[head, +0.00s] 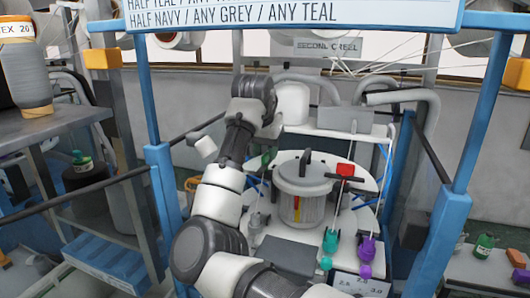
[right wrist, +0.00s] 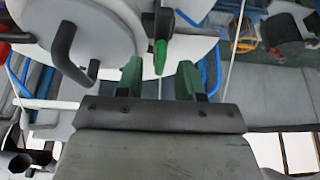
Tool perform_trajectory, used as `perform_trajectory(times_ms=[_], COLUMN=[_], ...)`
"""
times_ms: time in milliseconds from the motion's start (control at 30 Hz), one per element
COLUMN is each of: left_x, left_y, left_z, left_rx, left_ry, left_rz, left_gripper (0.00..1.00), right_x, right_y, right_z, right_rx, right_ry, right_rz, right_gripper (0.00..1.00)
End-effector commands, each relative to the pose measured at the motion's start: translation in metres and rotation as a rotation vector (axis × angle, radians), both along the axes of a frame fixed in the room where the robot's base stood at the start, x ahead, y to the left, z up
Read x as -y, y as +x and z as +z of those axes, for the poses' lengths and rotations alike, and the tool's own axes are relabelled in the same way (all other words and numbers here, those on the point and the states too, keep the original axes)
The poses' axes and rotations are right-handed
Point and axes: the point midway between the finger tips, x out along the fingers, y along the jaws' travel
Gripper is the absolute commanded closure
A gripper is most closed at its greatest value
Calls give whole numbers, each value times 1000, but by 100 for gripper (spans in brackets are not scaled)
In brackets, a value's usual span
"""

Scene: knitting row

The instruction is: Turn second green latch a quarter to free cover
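A grey round cover (head: 305,178) with a dark arched handle sits on the pot in the head view. The cover also fills the upper left of the right wrist view (right wrist: 100,30), with its handle (right wrist: 72,52). A bright green latch (right wrist: 160,55) with a dark mount stands at the cover's edge; it also shows left of the cover in the head view (head: 266,158). My right gripper (right wrist: 159,78) is open, its two dark green fingers on either side of the latch's end, with gaps visible. Whether the latch lies between them in depth is unclear. My left gripper is not in view.
A red latch (head: 345,170) is at the cover's right. Blue posts (head: 465,165) frame the machine on both sides.

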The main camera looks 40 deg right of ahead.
Motion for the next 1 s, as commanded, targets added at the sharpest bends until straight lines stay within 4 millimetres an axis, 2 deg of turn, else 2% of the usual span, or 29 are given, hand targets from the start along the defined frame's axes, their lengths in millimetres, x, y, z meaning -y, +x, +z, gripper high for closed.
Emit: perform_trajectory(times_ms=[200,400,1000], left_x=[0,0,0], left_y=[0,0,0], left_z=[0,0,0], left_rx=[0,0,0], left_ry=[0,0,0], left_rz=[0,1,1], left_gripper=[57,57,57], right_x=[-13,-21,-22], right_y=[-6,-10,-10], right_z=[36,56,59], right_rx=[3,3,2], right_ry=[-2,-1,-1], right_rz=[0,1,0], right_gripper=[63,63,63])
